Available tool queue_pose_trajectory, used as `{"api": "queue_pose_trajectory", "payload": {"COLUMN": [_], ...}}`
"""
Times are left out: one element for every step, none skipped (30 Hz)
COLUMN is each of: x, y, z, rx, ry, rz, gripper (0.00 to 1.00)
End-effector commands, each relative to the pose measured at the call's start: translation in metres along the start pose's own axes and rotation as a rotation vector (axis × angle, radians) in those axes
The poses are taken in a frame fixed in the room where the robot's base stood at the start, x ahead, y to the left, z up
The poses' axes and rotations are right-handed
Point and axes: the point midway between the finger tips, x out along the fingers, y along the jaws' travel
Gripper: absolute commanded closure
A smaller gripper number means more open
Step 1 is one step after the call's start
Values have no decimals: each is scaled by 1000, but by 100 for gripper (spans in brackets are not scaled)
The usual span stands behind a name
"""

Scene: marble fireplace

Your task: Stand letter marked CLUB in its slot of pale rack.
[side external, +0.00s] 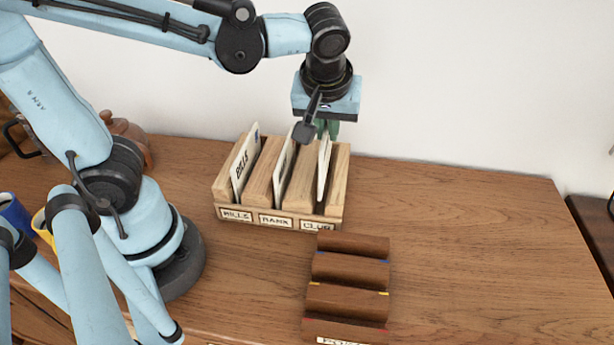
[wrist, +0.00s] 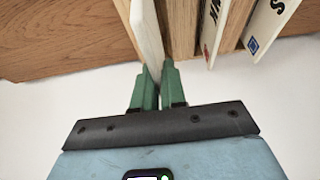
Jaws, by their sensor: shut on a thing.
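The pale rack (side external: 281,219) stands on the wooden top with slots labelled BILLS, BANK and CLUB. A white letter (side external: 323,172) stands upright, tilted a little, in the right slot, above the CLUB label (side external: 316,226); its face marking cannot be read. My gripper (side external: 326,130) is above that slot and shut on the top of this letter. In the wrist view the green fingers (wrist: 152,88) pinch the white letter (wrist: 148,40). A letter marked BILLS (side external: 243,165) stands in the left slot and another letter (side external: 284,163) in the BANK slot.
A dark brown rack (side external: 347,297) with several slots and coloured marks stands in front of the pale rack, looking empty. A yellow cup (side external: 41,224) and a blue cup (side external: 14,215) are at the left. The wooden top (side external: 465,240) at the right is clear.

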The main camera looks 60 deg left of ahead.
Motion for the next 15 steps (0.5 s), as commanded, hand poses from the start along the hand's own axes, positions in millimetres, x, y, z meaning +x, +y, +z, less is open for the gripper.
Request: {"api": "queue_pose_trajectory", "payload": {"x": [0,0,0,0,0,0,0,0,0,1,1,2,2,3,4], "y": [0,0,0,0,0,0,0,0,0,0,0,0,0,0,0], "z": [0,0,0,0,0,0,0,0,0,0,0,1,1,1,2], "rx": [0,0,0,0,0,0,0,0,0,0,0,0,0,0,0], "ry": [0,0,0,0,0,0,0,0,0,0,0,0,0,0,0], "rz": [0,0,0,0,0,0,0,0,0,0,0,0,0,0,0], "gripper": [100,100,100,100,100,100,100,100,100,100,100,100,100,100,100]}}
